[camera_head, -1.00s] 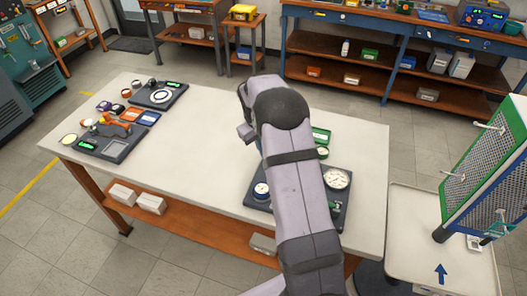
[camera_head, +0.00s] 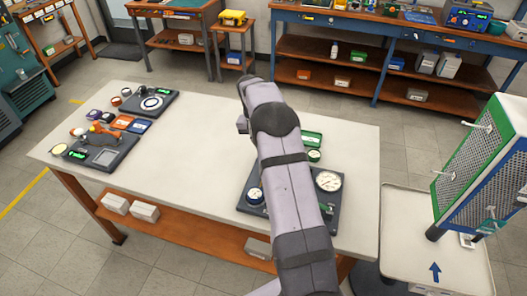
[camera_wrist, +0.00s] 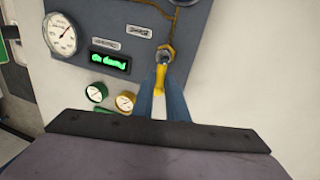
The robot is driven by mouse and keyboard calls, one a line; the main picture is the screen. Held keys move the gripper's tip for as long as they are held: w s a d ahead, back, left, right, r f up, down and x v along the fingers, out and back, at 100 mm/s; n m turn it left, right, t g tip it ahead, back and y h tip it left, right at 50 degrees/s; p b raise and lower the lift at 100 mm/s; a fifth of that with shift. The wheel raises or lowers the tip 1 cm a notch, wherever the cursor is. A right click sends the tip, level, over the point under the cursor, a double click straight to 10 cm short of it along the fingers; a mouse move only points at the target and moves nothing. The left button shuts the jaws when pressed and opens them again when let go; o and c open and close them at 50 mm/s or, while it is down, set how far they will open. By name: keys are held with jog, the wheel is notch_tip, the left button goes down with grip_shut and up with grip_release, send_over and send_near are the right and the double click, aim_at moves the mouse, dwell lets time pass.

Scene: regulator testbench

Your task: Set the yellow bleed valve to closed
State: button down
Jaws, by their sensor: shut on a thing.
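The yellow bleed valve handle (camera_wrist: 161,77) shows in the wrist view, below a brass fitting (camera_wrist: 166,52) on the grey regulator panel (camera_wrist: 205,30). My gripper (camera_wrist: 163,88) has its two blue fingers on either side of the yellow handle, shut on it. The handle points down in the wrist view, toward my gripper. In the head view my arm covers the valve and most of the middle of the panel (camera_head: 248,208), so the valve is hidden there.
A large white gauge (camera_wrist: 60,34) and a green lit display (camera_wrist: 110,62) sit on the panel. Small green (camera_wrist: 96,93) and yellow (camera_wrist: 125,101) gauges lie close left of my fingers.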

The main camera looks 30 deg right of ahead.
jog(key=shift+s+d+m, duration=0.1)
jog(key=shift+d+m, duration=0.05)
jog(key=shift+m, duration=0.35)
jog(key=c, duration=1.7)
grip_release()
jog(key=shift+c, duration=0.2)
notch_tip(320, 180, up, 7)
jog(key=w+a+b, duration=0.1)
jog(key=b, duration=0.1)
jog(key=shift+r, duration=0.1)
jog(key=shift+a, duration=0.1)
